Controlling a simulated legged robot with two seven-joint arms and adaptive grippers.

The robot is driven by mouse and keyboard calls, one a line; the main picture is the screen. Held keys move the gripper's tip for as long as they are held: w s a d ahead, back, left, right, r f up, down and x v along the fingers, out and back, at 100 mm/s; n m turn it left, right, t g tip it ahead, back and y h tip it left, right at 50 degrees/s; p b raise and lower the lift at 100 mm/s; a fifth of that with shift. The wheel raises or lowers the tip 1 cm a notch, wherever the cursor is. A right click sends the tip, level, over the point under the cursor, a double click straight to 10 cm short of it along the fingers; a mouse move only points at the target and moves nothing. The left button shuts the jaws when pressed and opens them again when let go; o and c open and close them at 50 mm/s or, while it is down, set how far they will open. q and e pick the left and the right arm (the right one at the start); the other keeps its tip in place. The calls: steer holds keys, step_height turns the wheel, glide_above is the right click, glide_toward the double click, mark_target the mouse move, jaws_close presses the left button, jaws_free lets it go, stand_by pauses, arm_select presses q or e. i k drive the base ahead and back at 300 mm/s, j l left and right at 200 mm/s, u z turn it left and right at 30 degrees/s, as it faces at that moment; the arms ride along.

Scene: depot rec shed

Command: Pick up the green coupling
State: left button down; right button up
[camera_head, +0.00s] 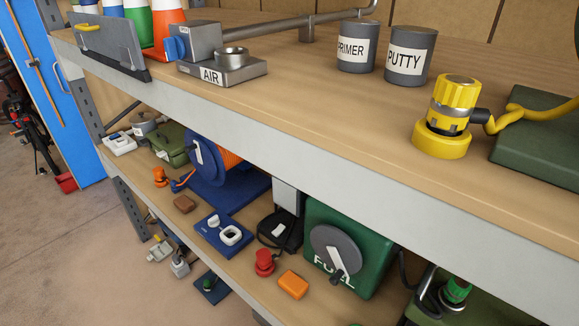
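A green coupling (457,291) shows at the lower right on the lower shelf. Neither of my grippers is in view.
The upper shelf (300,92) overhangs the lower one. A green fuel box (375,225) with a grey reel stands left of the green coupling. An orange block (293,285) and a red knob (264,262) lie further left. Paint cans (408,55) stand on the upper shelf.

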mark_target(457, 288)
steer(key=z, duration=1.9)
